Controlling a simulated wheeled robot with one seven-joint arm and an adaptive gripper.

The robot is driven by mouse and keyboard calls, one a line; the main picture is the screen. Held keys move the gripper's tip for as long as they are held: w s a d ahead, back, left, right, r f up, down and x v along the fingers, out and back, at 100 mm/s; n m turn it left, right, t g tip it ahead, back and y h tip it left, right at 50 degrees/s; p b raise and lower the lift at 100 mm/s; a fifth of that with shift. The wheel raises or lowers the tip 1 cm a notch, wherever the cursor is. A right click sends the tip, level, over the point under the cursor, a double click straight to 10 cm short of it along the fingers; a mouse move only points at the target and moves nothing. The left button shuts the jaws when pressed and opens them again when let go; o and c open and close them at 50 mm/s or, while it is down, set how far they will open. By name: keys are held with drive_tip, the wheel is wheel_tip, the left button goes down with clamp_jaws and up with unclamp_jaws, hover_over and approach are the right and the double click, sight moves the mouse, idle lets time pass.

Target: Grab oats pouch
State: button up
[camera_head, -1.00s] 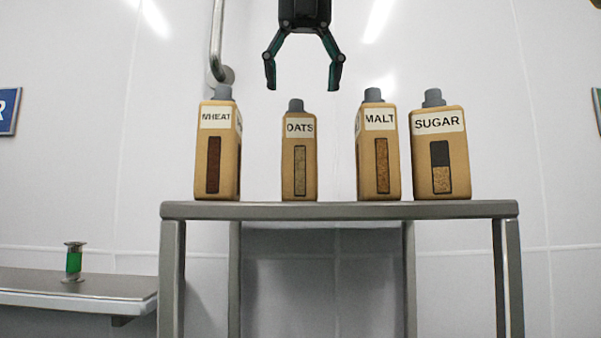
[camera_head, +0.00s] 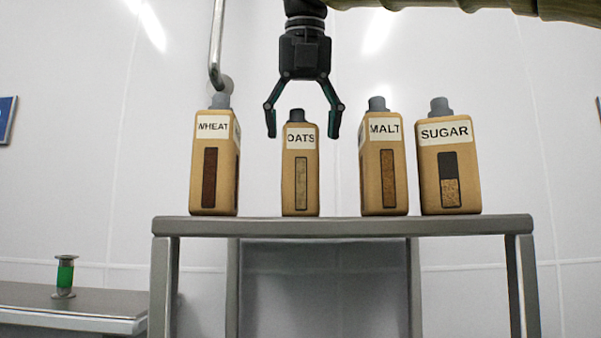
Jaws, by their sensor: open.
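The oats pouch (camera_head: 301,185) is tan with a grey cap, a white OATS label and a narrow window. It stands upright on the metal table (camera_head: 340,228), between the wheat and malt pouches. My gripper (camera_head: 303,136) is open and points down. In the picture its two fingers show on either side of the oats pouch's cap and label. How far it is from the pouch in depth I cannot tell.
The wheat pouch (camera_head: 208,194) stands to the left. The malt pouch (camera_head: 386,190) and sugar pouch (camera_head: 450,183) stand close together to the right. A lower metal shelf (camera_head: 60,310) at left holds a green spool-like object (camera_head: 65,277). A wall pipe (camera_head: 216,45) rises behind.

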sight(300, 149)
drive_tip(key=p+x, duration=0.1)
drive_tip(key=x, duration=0.1)
drive_tip(key=shift+w+a+f, duration=0.1)
drive_tip(key=shift+a+f, duration=0.05)
drive_tip(key=shift+f, duration=0.25)
drive_tip(key=shift+w+f, duration=0.35)
drive_tip(key=shift+f, duration=0.3)
drive_tip(key=shift+s, duration=0.1)
drive_tip(key=shift+a, duration=0.1)
drive_tip(key=c, duration=1.7)
drive_tip(key=shift+r, duration=0.1)
drive_tip(key=shift+r, duration=0.1)
